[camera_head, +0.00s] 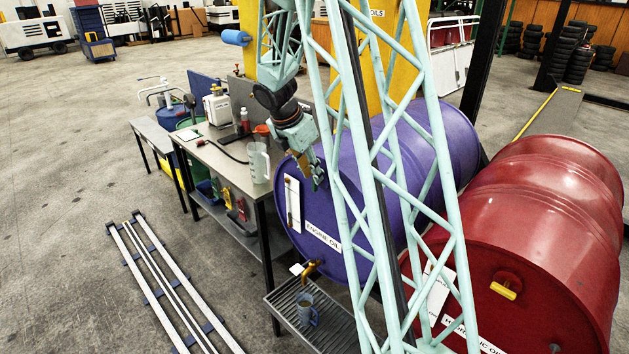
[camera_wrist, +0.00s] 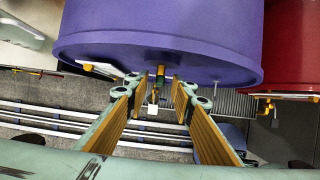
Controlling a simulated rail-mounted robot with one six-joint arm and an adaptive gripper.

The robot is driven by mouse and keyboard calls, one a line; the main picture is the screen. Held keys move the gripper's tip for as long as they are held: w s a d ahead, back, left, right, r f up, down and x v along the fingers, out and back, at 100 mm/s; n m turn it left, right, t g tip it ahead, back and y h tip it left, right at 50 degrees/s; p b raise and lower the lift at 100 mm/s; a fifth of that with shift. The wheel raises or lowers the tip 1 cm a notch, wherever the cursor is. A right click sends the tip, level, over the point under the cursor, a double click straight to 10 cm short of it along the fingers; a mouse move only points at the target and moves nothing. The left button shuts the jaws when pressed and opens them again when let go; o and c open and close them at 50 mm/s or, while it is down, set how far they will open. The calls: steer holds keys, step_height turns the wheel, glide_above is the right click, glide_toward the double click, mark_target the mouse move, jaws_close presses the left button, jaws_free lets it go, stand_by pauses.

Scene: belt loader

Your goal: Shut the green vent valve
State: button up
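My gripper (camera_head: 317,182) hangs in front of the upper part of the purple engine oil drum (camera_head: 340,245), close to its front end. In the wrist view my gripper (camera_wrist: 157,92) is open, with two tan-padded fingers apart. The purple drum (camera_wrist: 160,35) fills the top of that view. A yellow tap-like fitting (camera_wrist: 160,73) at the drum's edge shows in the gap between the fingers; I cannot tell whether anything touches it. In the head view a yellow tap (camera_head: 310,268) sits low on the drum's front. I cannot make out a green vent valve in either view.
A red drum (camera_head: 545,230) lies to the right. A workbench (camera_head: 205,150) with a clear jug (camera_head: 258,162) stands to the left. White rails (camera_head: 160,285) lie on the open floor at left.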

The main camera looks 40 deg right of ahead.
steer(key=shift+x, duration=1.6)
jaws_close()
